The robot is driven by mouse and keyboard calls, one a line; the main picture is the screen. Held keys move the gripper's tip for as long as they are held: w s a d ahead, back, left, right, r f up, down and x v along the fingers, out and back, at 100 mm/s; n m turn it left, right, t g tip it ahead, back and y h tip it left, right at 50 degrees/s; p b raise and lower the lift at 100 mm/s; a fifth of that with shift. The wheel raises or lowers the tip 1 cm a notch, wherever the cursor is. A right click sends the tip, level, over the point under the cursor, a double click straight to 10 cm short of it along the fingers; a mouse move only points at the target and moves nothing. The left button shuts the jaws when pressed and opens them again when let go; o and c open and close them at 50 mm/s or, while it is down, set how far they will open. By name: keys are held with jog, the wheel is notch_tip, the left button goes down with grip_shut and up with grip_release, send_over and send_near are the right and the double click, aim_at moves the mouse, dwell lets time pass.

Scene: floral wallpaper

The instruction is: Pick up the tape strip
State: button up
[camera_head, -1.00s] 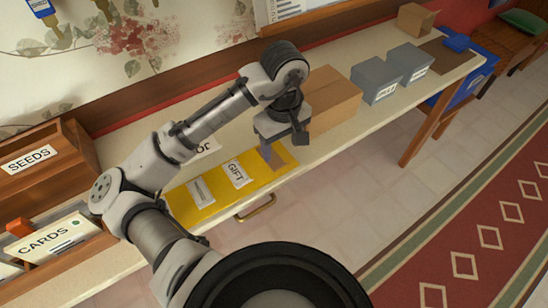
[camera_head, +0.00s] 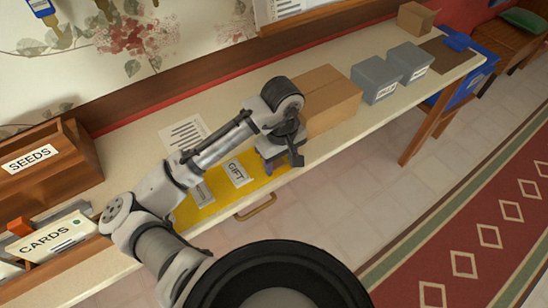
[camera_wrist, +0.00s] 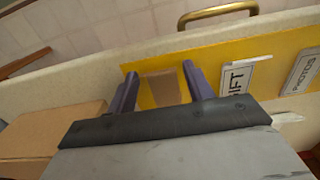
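The tape strip is a flat brown patch on the yellow panel (camera_wrist: 210,62). In the wrist view the tape strip (camera_wrist: 162,88) lies between the two purple-grey fingers of my gripper (camera_wrist: 159,70), which are open on either side of it. In the head view my gripper (camera_head: 283,165) is low over the right end of the yellow panel (camera_head: 218,207) and hides the strip. I cannot tell whether the fingertips touch the panel.
Labels reading GIFT (camera_head: 237,173) and PHOTOS (camera_wrist: 304,70) lie on the panel. A cardboard box (camera_head: 330,100) stands close right of my gripper, with grey bins (camera_head: 376,80) beyond. A metal handle (camera_head: 256,207) is on the bench front. A wooden SEEDS box (camera_head: 45,160) is left.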

jog(key=c, duration=0.8)
jog(key=shift+r, duration=0.1)
